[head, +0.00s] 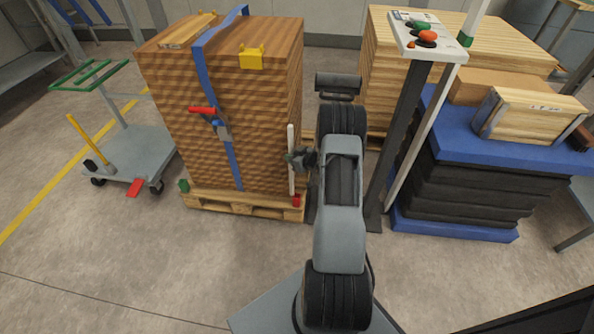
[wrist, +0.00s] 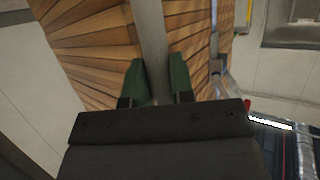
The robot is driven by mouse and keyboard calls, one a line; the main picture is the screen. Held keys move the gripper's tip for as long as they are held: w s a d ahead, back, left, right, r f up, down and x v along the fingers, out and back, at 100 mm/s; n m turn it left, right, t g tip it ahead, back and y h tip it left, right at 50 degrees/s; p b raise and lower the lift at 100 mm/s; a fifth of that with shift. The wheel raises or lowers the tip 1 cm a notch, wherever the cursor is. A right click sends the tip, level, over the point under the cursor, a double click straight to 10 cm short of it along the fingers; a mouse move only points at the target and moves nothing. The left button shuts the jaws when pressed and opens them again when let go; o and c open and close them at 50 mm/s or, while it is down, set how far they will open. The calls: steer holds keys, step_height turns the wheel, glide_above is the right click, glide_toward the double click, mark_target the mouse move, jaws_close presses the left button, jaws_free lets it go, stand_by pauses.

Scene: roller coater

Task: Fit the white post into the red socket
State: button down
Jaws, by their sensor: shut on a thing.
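The white post (head: 291,145) stands upright beside the right front edge of the strapped wooden stack. My gripper (head: 297,159) is shut around its middle. In the wrist view the post (wrist: 150,35) rises between the green fingers of my gripper (wrist: 160,80). The red socket (head: 297,201) sits at the right front corner of the pallet, directly under the post in the head view. The post's lower end appears at or just above the socket; I cannot tell whether it has entered. In the wrist view I cannot make out the socket.
The wooden stack (head: 260,110) with a blue strap (head: 229,145) stands close beside my gripper on a pallet (head: 240,204). A control stand (head: 400,120) and a blue-topped stack (head: 460,125) are to the right. A grey trolley (head: 128,155) is at left. Floor in front is clear.

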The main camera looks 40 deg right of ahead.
step_height(320, 180, down, 6)
steer(key=s+d+b, duration=0.1)
steer(key=b, duration=0.3)
steer(key=shift+d, duration=0.35)
steer(key=c, duration=1.4)
jaws_free()
steer(key=shift+s, duration=0.1)
steer(key=shift+o, duration=0.7)
steer(key=shift+d, duration=0.1)
steer(key=shift+o, duration=1.4)
steer(key=shift+w+r, duration=0.2)
steer(key=shift+r, duration=0.05)
steer(key=p+v, duration=0.4)
steer(key=v, duration=0.8)
